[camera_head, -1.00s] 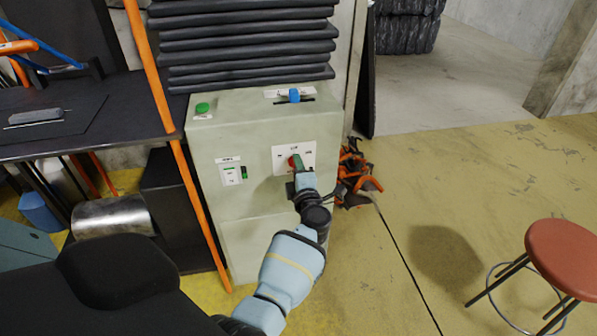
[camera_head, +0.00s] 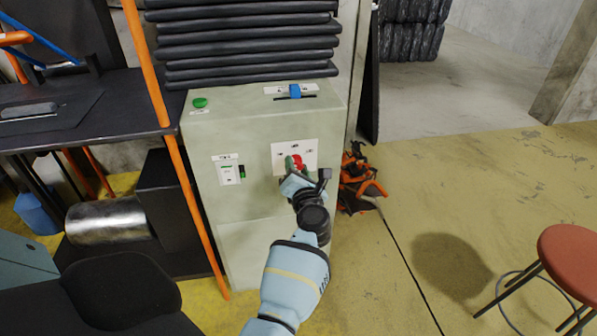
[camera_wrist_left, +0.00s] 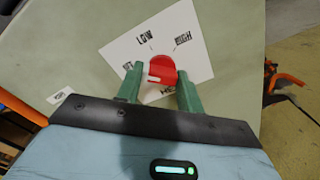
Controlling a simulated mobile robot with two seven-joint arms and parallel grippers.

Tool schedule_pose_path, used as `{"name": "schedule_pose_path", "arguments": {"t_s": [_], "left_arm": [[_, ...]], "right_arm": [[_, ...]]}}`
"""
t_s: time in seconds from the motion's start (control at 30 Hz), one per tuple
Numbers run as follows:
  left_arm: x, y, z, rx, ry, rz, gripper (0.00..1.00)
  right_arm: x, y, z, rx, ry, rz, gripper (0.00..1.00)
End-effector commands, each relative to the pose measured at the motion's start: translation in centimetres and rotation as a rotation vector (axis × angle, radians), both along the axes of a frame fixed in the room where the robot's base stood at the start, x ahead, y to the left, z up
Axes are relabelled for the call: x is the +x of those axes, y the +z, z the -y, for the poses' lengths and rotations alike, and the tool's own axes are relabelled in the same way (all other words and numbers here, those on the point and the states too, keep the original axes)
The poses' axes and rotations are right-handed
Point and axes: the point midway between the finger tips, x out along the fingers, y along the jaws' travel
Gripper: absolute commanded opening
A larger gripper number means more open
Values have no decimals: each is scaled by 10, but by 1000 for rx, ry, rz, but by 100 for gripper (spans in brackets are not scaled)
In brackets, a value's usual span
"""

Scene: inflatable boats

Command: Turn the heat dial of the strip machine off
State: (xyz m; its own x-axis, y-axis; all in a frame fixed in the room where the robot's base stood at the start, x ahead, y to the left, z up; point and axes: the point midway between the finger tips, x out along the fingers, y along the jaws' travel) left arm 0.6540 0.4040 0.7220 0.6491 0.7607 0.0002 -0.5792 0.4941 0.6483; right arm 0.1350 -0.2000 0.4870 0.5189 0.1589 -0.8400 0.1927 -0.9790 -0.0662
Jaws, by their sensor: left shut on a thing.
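The strip machine (camera_head: 230,205) is a pale grey-green cabinet. Its red heat dial (camera_head: 297,162) sits on a white label plate (camera_head: 306,151) on the front face. My left gripper (camera_head: 292,166) is at the dial, its green fingers partly covering it. In the left wrist view the fingers (camera_wrist_left: 159,78) are shut on the dial (camera_wrist_left: 164,66), one on each side. A white mark shows on the dial's lower left part. LOW and HIGH are readable on the plate (camera_wrist_left: 197,62); the left label is partly hidden and the bottom one mostly hidden. My right gripper is not in view.
The machine has a green button (camera_head: 200,102) and a blue slider (camera_head: 295,91) on top, and a small switch panel (camera_head: 229,171) left of the dial. Orange-and-black clamps (camera_head: 360,180) lie close at its right. A red stool (camera_head: 572,258) stands farther right on open yellow floor.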

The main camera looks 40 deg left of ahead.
Motion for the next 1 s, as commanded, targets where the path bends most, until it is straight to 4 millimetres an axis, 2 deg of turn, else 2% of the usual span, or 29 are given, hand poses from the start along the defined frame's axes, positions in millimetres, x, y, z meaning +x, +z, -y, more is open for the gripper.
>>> {"name": "schedule_pose_path", "arguments": {"t_s": [0.37, 0.93, 0.97, 1.0], "left_arm": [[0, -2, 1, -112, -1, 128, 14], [0, -1, 1, -133, -2, 151, 14], [0, -1, 1, -133, -2, 151, 40], [0, -1, 1, -133, -2, 151, 45]], "right_arm": [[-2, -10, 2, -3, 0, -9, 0], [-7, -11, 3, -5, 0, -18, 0], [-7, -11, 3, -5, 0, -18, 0], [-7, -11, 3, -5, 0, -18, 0]]}}
